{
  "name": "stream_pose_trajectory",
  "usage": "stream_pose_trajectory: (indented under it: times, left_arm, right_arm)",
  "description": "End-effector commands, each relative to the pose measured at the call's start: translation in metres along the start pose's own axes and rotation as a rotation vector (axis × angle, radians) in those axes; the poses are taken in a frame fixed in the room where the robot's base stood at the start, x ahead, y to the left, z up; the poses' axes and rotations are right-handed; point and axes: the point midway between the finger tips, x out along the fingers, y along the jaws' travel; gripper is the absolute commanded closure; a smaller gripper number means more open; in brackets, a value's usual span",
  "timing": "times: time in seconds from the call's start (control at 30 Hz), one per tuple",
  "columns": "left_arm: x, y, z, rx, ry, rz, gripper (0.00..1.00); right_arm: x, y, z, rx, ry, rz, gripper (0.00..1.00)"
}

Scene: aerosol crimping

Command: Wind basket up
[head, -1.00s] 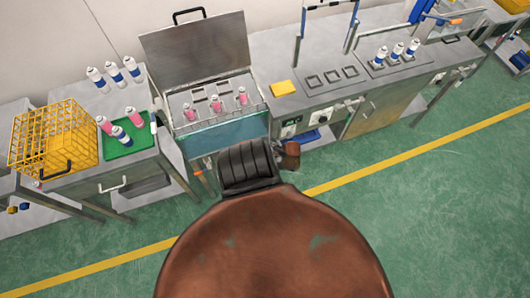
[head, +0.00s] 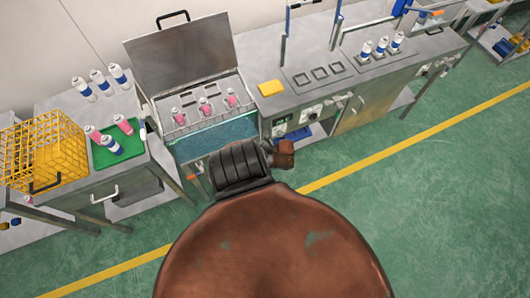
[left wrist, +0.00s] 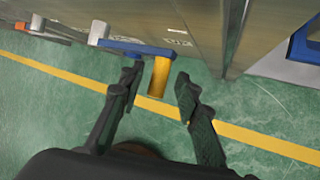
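The basket (head: 203,117) sits in the open-lidded water bath (head: 228,134), with three pink-and-white cans upright in it. Their tops show; how deep the basket sits is hard to judge. In the left wrist view a yellow handle grip (left wrist: 159,77) hangs at the end of a blue bar (left wrist: 128,46) against a metal panel. My left gripper (left wrist: 158,84) is open, with the handle between its fingertips in the picture and a gap visible to each side. Contact does not show. My left gripper does not show clearly in the head view, and my right gripper is not in view.
A yellow wire crate (head: 42,150) and a green tray (head: 118,154) with cans are on the left bench, with more cans behind. A yellow block (head: 271,88) lies right of the bath. Green floor (head: 430,190) is clear in front.

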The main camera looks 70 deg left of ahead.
Motion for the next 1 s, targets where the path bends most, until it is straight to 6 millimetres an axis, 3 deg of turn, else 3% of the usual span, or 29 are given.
stream_pose_trajectory:
  times: [0.27,0.7,1.0]
  left_arm:
    - [-0.029,0.0,0.002,-0.002,-0.003,-0.005,0.69]
    - [-0.096,0.0,0.001,-0.002,-0.003,-0.007,0.69]
    - [-0.113,0.0,0.002,-0.003,-0.003,-0.005,0.69]
  right_arm:
    - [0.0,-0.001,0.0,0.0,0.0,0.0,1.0]
    - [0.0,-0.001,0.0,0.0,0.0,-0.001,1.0]
    - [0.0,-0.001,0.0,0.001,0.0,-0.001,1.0]
